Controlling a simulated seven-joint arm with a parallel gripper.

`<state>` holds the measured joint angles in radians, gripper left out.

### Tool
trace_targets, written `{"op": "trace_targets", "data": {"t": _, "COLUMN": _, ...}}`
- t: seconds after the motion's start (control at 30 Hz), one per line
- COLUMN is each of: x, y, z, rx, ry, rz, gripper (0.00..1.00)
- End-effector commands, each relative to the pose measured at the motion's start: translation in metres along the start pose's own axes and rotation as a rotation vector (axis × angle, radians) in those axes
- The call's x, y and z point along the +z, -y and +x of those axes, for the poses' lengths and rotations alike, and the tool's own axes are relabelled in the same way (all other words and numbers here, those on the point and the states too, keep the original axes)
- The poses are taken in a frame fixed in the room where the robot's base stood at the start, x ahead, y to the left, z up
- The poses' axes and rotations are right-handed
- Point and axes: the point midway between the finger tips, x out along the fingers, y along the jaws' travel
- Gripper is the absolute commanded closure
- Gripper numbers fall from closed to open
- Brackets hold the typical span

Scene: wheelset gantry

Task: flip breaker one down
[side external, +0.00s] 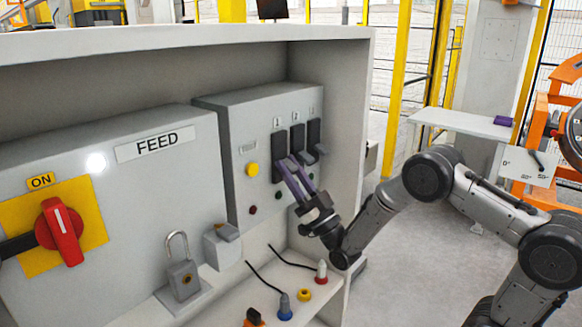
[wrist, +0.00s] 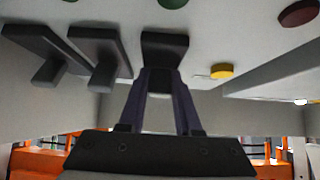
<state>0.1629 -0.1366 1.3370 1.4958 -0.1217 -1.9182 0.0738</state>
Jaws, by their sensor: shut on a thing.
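Breaker one (side external: 278,147) is the leftmost of three black breakers on the grey panel box in the side view. It also shows in the wrist view (wrist: 164,43), where the picture is turned over. My gripper (side external: 288,164) reaches the lower part of breaker one from the right. Its purple fingers (wrist: 161,74) are shut on breaker one's lever. The lever itself is mostly hidden between the fingers, so its exact angle cannot be told.
Breakers two (side external: 297,139) and three (side external: 314,133) stand close on the right. A yellow button (side external: 252,170) sits to the left. Padlock (side external: 182,280), red rotary switch (side external: 60,231) and cabled plugs (side external: 285,307) are farther left and below. The cabinet side wall (side external: 348,130) is close to my arm.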

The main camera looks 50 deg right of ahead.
Motion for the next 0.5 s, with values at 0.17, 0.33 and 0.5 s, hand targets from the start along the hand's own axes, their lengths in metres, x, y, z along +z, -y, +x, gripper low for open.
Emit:
{"op": "trace_targets", "data": {"t": 0.17, "x": 0.0028, "y": -0.0003, "z": -0.0011, "rx": 0.002, "ry": -0.046, "rz": 0.0, "gripper": 1.0}}
{"op": "trace_targets", "data": {"t": 0.33, "x": 0.0028, "y": -0.0003, "z": -0.0009, "rx": 0.001, "ry": -0.064, "rz": 0.0, "gripper": 1.0}}
{"op": "trace_targets", "data": {"t": 0.5, "x": 0.0025, "y": -0.0003, "z": -0.0006, "rx": 0.001, "ry": -0.067, "rz": 0.0, "gripper": 1.0}}
